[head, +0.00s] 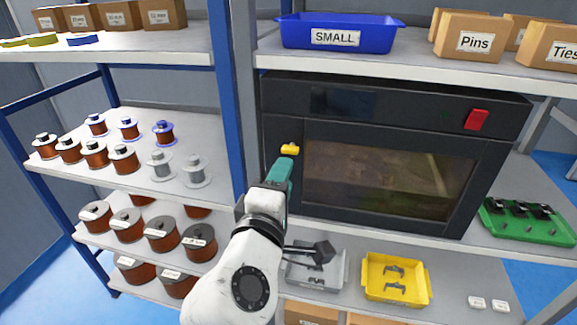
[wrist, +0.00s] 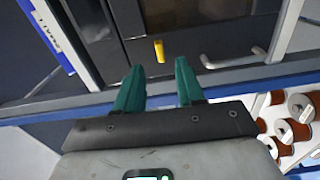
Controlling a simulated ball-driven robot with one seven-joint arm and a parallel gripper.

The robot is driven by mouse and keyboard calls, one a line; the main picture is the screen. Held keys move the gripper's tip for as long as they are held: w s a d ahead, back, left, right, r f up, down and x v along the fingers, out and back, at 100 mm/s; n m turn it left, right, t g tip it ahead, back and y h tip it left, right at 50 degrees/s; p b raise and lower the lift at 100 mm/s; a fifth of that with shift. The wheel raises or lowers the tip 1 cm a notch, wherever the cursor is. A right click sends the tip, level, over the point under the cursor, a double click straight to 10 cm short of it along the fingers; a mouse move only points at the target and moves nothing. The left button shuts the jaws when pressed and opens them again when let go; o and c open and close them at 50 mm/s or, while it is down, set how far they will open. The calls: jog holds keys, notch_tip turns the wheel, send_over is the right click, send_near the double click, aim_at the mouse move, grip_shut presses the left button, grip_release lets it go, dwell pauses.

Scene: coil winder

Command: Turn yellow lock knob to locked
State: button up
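The yellow lock knob (head: 290,149) sits on the left front frame of a black cabinet (head: 390,216) with a dark window. In the head view it looks like a short bar lying about level. In the wrist view the knob (wrist: 159,51) is just beyond the fingertips, lined up with the gap between them. My gripper (head: 284,164) has teal fingers and is just below the knob in the head view. In the wrist view the gripper (wrist: 159,66) is open, with nothing between its fingers. I see no contact with the knob.
A red switch (head: 476,119) is at the cabinet's upper right. A pale bar handle (wrist: 232,60) shows in the wrist view. A blue upright (head: 229,80) and shelves of wire spools (head: 123,158) stand left. Grey and yellow trays (head: 421,292) are below; a blue bin (head: 291,34) is above.

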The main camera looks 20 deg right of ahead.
jog(key=shift+v, duration=1.45)
